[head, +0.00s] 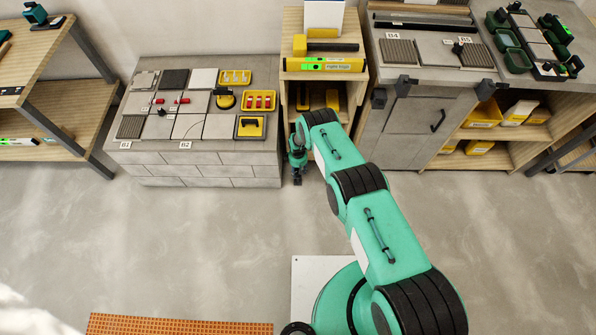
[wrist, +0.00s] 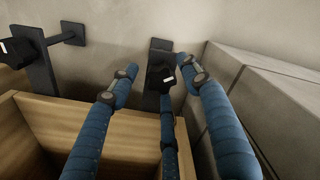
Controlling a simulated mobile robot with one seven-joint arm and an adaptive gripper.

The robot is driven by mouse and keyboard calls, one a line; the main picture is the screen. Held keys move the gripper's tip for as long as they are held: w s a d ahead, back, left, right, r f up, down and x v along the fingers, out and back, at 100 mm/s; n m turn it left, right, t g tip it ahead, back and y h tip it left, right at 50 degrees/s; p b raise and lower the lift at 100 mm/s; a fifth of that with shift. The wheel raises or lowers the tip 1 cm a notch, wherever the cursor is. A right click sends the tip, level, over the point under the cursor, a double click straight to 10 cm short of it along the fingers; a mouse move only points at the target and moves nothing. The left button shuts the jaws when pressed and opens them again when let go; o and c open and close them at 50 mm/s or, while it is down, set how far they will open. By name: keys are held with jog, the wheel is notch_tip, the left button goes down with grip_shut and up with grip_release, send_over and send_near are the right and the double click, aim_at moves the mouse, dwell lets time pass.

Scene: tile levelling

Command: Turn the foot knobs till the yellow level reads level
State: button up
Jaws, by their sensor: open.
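The yellow level (head: 322,65) lies along the front of the wooden cabinet's top in the head view. It has bright green panels; its reading is too small to tell. In the wrist view a black knob (wrist: 158,76) with a white mark sits on an upright black bracket. Another black knob (wrist: 20,47) with a white mark stands at the far left. My gripper (wrist: 157,68) is open, its blue fingers spread around the nearer knob's place in the picture; contact cannot be told. In the head view my gripper (head: 297,176) hangs low at the cabinet's left side.
A grey block bench (head: 205,158) with tiles and yellow trays stands left of my gripper. The wooden cabinet (head: 292,77) is close on the right. In the wrist view a wooden edge (wrist: 110,125) and grey blocks (wrist: 270,90) flank the fingers. The floor in front is clear.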

jog(key=shift+c, duration=0.2)
jog(key=c, duration=1.1)
jog(key=shift+s, duration=0.1)
jog(key=shift+d+m, duration=0.1)
jog(key=shift+m, duration=0.2)
jog(key=shift+s+f+m, duration=0.1)
jog(key=shift+m, duration=1.2)
jog(key=shift+s+f+m, duration=0.1)
jog(key=shift+m, duration=1.2)
jog(key=o, duration=1.1)
jog(key=shift+o, duration=0.2)
jog(key=shift+w+r, duration=0.1)
